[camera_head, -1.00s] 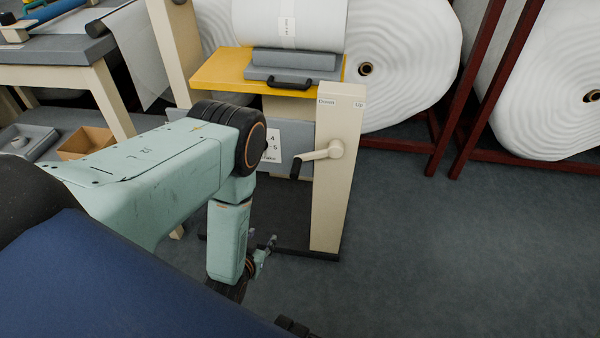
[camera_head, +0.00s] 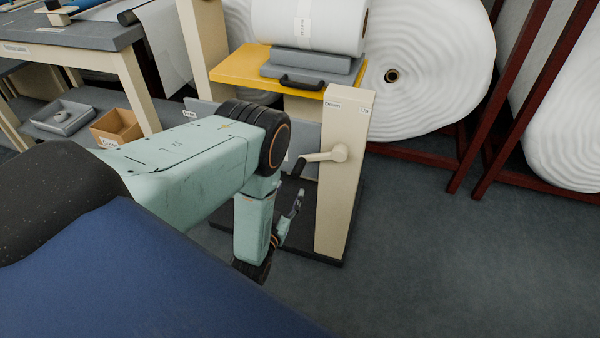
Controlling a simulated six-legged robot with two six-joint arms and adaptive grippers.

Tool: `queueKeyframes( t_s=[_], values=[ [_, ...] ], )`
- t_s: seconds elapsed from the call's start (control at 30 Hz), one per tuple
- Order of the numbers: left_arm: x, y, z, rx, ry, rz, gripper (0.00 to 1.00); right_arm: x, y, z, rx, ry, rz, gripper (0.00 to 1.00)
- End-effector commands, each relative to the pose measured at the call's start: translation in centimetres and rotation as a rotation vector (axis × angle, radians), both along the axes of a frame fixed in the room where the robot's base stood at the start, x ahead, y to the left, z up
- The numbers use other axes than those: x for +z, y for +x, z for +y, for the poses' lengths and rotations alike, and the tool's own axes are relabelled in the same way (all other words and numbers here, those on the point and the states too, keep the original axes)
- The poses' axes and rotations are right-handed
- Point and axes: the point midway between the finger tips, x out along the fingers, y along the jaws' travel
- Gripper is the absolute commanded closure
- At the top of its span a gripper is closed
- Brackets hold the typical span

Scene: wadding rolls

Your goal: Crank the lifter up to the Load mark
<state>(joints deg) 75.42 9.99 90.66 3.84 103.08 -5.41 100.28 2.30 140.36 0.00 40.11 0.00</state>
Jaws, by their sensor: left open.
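The lifter's cream post (camera_head: 343,180) stands right of centre, with small labels at its top, one reading Up. The crank (camera_head: 322,157) sticks out to the left from the post's face, and its dark handle (camera_head: 299,168) is at the left end. The lifter's yellow platform (camera_head: 235,70) carries a grey cradle (camera_head: 312,66) and a white roll (camera_head: 305,22). My left gripper (camera_head: 294,208) is open and empty, just below the crank handle and apart from it. The Load mark cannot be made out; my arm covers part of the lifter's grey panel. My right gripper is not in view.
Large white wadding rolls (camera_head: 440,75) stand behind on dark red racks (camera_head: 520,90). A workbench (camera_head: 75,38) is at the upper left, with a grey tray (camera_head: 62,120) and a cardboard box (camera_head: 116,127) on its low shelf. The floor at the right is clear.

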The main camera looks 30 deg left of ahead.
Motion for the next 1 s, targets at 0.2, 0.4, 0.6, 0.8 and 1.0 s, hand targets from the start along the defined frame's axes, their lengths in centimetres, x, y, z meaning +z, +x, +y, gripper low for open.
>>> queueKeyframes(
  t_s=[0.2,0.4,0.6,0.8,1.0],
  values=[
    [0.7,0.9,0.6,-0.001,0.016,-0.033,0.53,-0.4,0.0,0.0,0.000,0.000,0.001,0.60],
    [0.6,3.9,1.5,-0.001,0.014,-0.034,0.53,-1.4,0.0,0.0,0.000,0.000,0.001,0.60],
    [0.6,6.4,2.1,0.000,0.015,-0.032,0.53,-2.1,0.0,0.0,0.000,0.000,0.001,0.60],
    [0.6,7.4,2.2,0.000,0.014,-0.030,0.53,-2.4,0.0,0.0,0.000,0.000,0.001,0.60],
    [0.7,7.5,2.0,0.000,0.014,-0.029,0.53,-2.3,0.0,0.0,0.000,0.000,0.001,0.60]
  ],
)
